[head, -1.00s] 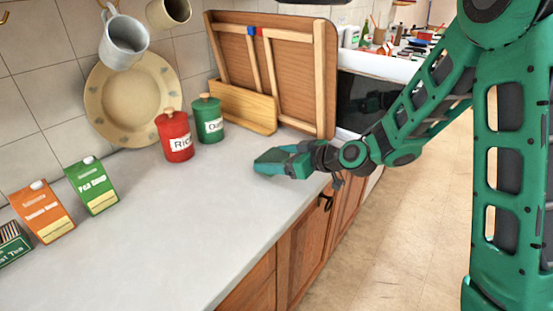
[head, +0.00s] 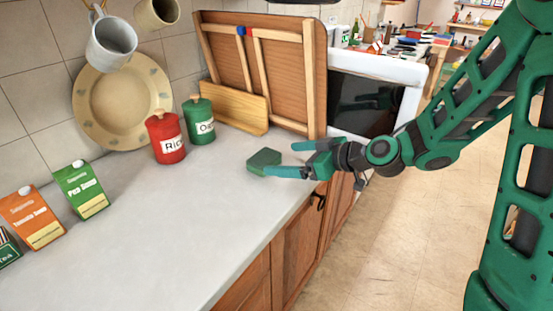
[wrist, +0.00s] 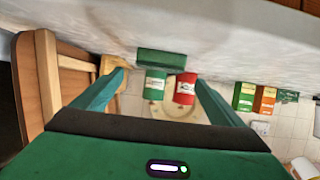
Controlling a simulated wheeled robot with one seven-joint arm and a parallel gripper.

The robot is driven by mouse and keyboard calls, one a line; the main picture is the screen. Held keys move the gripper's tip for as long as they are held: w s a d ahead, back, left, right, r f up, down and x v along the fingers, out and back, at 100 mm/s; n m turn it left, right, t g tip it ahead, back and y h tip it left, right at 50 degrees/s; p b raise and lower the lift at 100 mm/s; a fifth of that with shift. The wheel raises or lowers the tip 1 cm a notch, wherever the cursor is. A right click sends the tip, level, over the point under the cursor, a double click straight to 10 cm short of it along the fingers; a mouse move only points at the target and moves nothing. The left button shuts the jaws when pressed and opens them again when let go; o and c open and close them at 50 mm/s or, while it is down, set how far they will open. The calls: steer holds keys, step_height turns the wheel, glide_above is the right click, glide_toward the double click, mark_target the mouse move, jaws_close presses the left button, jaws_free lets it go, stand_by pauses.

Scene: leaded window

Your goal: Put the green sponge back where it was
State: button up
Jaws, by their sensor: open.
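The green sponge (head: 264,160) is a dark green block on the pale counter, near its right part, in front of the canisters. In the wrist view the sponge (wrist: 161,58) lies just beyond the fingertips, centred between them. My gripper (head: 279,158) is open and low over the counter, at the sponge's right. In the head view the nearer finger's tip overlaps the sponge's edge; I cannot tell whether they touch. In the wrist view my gripper (wrist: 160,80) shows both fingers spread apart with nothing held.
A red canister (head: 167,138) and a green canister (head: 199,122) stand behind the sponge. A wooden board (head: 236,107) and framed panel (head: 288,75) lean at the back right. Cartons (head: 80,190) stand at the left. The counter's middle is clear; its front edge runs beneath my arm.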

steer(key=shift+v, duration=2)
steer(key=s+d+f+m+g+h, duration=0.25)
steer(key=s+d+h, duration=0.2)
steer(key=d, duration=0.45)
steer(key=s+d+f+m+g+h, duration=0.1)
steer(key=s+d+f+m+h, duration=0.15)
steer(key=s+d, duration=0.4)
steer(key=s+d+r+m+g+h, duration=0.3)
steer(key=s+d+m+g, duration=0.1)
steer(key=s+d+m, duration=0.8)
steer(key=s+d, duration=0.3)
steer(key=s, duration=0.3)
steer(key=shift+s+d+r+g, duration=0.2)
steer(key=shift+s+d+g, duration=0.1)
steer(key=shift+d+g, duration=0.1)
